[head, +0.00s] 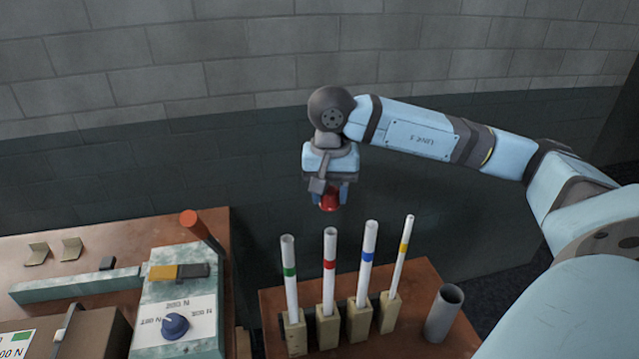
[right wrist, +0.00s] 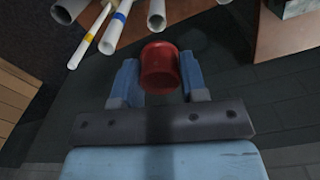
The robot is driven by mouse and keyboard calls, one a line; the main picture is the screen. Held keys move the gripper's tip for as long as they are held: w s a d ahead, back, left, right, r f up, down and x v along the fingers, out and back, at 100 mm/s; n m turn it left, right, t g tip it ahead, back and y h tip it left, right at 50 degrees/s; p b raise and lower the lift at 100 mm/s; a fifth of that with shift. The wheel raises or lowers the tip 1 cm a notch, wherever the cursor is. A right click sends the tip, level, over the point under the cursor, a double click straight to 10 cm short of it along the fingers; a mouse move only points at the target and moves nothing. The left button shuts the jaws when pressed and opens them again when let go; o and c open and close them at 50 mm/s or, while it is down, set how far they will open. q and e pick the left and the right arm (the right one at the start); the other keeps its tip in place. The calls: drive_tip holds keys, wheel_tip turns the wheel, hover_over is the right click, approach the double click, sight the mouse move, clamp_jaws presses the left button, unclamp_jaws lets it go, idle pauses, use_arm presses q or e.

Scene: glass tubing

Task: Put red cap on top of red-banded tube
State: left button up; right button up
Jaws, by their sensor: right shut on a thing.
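The red cap (head: 329,201) is held by my right gripper (head: 330,196), which is shut on it and points down. The cap also shows between the two fingers in the right wrist view (right wrist: 160,68). The red-banded tube (head: 329,268) stands upright in a wooden block on the small brown table. In the head view the cap hangs above the open top of this tube, with a gap between them. In the right wrist view the tube tops lie beyond the cap, and the red band cannot be made out there. My left gripper is not in view.
Green-banded (head: 289,274), blue-banded (head: 367,260) and yellow-banded (head: 401,258) tubes stand in blocks beside it. A grey open cylinder (head: 443,312) stands at the right. A bench with a knob panel (head: 178,318) and an orange-topped post (head: 200,228) is at the left.

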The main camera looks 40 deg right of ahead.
sight(331, 232)
drive_tip(key=shift+s+f, duration=0.35)
drive_tip(key=shift+s, duration=0.05)
drive_tip(key=shift+f+b, duration=0.3)
drive_tip(key=shift+b, duration=0.05)
wheel_tip(331, 232, down, 4)
drive_tip(key=shift+w+r+b, duration=0.1)
drive_tip(key=shift+r+b, duration=0.05)
drive_tip(key=shift+b, duration=0.9)
drive_tip(key=shift+f+b, duration=0.5)
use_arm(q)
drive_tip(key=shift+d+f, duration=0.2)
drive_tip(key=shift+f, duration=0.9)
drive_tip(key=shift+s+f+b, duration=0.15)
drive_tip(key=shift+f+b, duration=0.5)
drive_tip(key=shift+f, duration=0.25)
use_arm(e)
drive_tip(key=shift+f, duration=0.1)
use_arm(q)
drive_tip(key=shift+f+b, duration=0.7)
drive_tip(key=shift+b, duration=0.05)
use_arm(e)
drive_tip(key=shift+f, duration=0.65)
